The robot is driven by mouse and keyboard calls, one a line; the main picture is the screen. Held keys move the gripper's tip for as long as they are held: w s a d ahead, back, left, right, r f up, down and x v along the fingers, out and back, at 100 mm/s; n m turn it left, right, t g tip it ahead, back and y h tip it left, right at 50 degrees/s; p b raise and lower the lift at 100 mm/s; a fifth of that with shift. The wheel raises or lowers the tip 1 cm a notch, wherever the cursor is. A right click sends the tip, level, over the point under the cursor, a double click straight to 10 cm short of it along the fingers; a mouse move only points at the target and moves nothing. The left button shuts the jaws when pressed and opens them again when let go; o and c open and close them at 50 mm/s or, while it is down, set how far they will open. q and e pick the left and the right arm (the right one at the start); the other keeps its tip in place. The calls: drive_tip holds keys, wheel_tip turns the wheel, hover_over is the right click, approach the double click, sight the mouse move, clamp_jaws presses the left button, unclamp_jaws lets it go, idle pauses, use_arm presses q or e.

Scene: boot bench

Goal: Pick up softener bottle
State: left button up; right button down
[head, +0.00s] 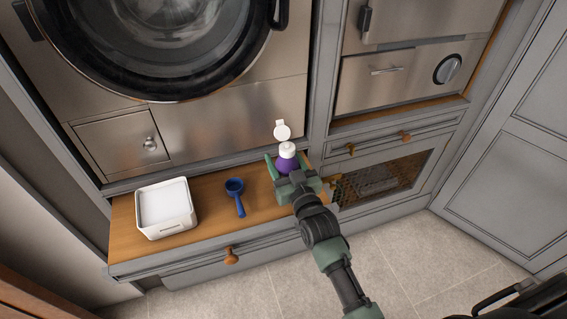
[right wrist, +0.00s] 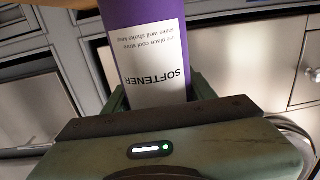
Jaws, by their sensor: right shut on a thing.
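The purple softener bottle (head: 287,159) stands at the right end of the wooden bench top, with its white flip cap open. My right gripper (head: 287,168) is at the bottle from the front, with its green fingers on either side, shut on it. In the right wrist view the bottle (right wrist: 204,45), with its white "SOFTENER" label, sits between the fingers; its ends lie outside that view. In the head view the gripper hides the bottle's lower part, so I cannot tell if it touches the bench. My left gripper is not in view.
A white tub (head: 165,208) with white contents and a blue scoop (head: 236,196) stand on the wooden bench top (head: 205,197) to the left of the bottle. The washer (head: 170,45) rises behind. A cabinet frame stands close to the bottle's right.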

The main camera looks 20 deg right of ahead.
wheel_tip(320, 180, up, 19)
drive_tip(key=shift+f+p, duration=0.1)
drive_tip(key=shift+p, duration=0.5)
idle(0.4)
